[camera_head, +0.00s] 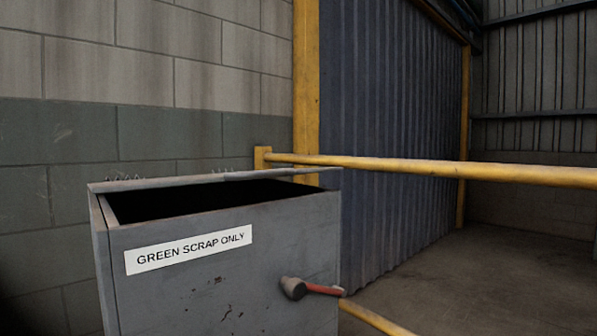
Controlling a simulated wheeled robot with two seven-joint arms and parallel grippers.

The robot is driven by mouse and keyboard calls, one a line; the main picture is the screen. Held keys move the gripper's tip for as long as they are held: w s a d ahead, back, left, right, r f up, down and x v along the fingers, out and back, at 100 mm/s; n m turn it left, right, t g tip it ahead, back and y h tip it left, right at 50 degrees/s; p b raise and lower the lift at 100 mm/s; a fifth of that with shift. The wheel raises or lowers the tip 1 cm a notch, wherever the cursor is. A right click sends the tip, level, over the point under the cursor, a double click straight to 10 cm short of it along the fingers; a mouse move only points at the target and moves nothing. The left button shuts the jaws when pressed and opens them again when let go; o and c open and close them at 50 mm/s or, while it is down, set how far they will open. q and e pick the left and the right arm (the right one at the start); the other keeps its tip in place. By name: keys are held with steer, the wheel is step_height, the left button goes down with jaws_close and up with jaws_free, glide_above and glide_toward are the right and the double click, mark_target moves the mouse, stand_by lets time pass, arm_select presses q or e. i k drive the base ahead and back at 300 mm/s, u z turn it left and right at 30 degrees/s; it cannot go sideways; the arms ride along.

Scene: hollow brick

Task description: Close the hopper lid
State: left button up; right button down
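The grey metal hopper (205,285) stands at the left front, with a white "GREEN SCRAP ONLY" label (188,249) on its front. Its top shows a dark opening (190,202). A thin grey plate (160,182), which looks like the lid, runs along the back of the opening and is seen nearly edge-on. Its right end reaches past the hopper's right side. Its exact angle and hinge are hard to tell. A red-handled lever or tool (320,289) with a rounded grey head is at the lower right of the front. Neither gripper is in view.
A yellow rail (430,168) runs rightward behind the hopper. A second yellow bar (375,319) lies low beside its right side. A block wall (150,75), yellow post (306,80) and blue corrugated panel (395,120) stand behind. The concrete floor at right (510,280) is clear.

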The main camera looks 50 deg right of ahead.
mark_target(102, 188)
steer(key=z, duration=1.65)
steer(key=k, duration=0.65)
steer(key=u, duration=1.55)
